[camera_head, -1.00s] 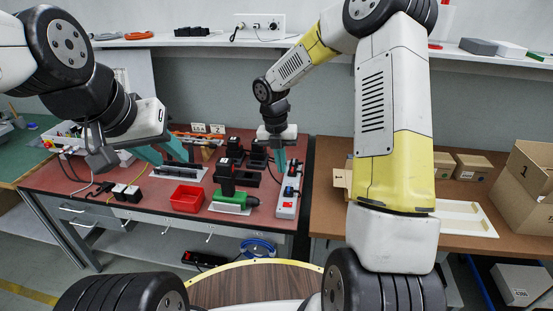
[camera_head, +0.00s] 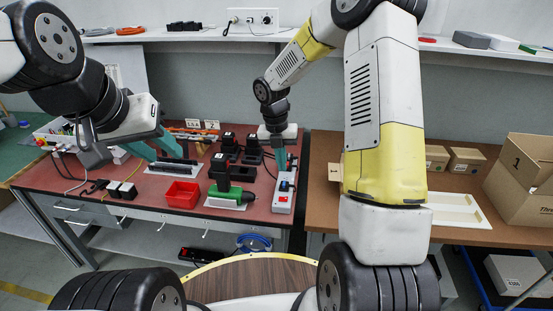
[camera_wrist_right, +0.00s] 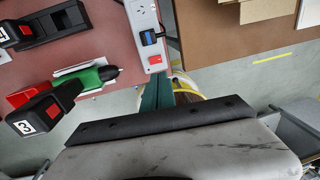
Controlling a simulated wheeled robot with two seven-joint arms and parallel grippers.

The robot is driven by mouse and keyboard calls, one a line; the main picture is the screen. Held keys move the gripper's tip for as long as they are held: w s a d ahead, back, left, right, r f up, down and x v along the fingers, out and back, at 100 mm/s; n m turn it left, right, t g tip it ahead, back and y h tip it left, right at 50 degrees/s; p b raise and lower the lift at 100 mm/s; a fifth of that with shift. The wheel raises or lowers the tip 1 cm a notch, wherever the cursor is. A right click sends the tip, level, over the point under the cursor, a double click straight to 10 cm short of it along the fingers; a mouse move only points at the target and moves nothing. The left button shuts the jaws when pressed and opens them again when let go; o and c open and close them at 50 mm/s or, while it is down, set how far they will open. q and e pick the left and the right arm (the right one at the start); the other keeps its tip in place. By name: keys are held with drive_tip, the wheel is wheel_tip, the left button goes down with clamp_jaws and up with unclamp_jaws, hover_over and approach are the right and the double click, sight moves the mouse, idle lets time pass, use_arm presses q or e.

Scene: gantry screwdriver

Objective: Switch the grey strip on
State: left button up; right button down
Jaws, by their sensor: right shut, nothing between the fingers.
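The grey strip (camera_head: 283,203) lies along the right edge of the red bench top, with a dark and blue plug in it. Its red switch (camera_wrist_right: 155,59) is at the near end; whether it is lit I cannot tell. My right gripper (camera_head: 281,168) is shut and empty, pointing down above the far part of the strip in the head view. In the right wrist view its teal fingers (camera_wrist_right: 157,82) appear just below the strip's switch end; the height gap is unclear. My left gripper (camera_head: 158,150) is over the left of the bench, fingers apart and empty.
Left of the strip stand a black and green screwdriver (camera_head: 224,185), black chargers (camera_head: 252,156) and a red bin (camera_head: 182,194). A black strip (camera_head: 196,254) lies on the lower shelf. A brown table with cardboard boxes (camera_head: 466,161) adjoins on the right.

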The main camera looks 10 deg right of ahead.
sight(286, 199)
drive_tip(key=f, duration=0.4)
drive_tip(key=d+f, duration=0.1)
drive_tip(key=f, duration=0.7)
drive_tip(key=shift+s+d+f, duration=0.1)
drive_tip(key=shift+s+d, duration=0.1)
drive_tip(key=shift+s+d+f, duration=0.15)
drive_tip(key=shift+d+f, duration=0.05)
drive_tip(key=shift+f, duration=0.1)
drive_tip(key=shift+a, duration=0.2)
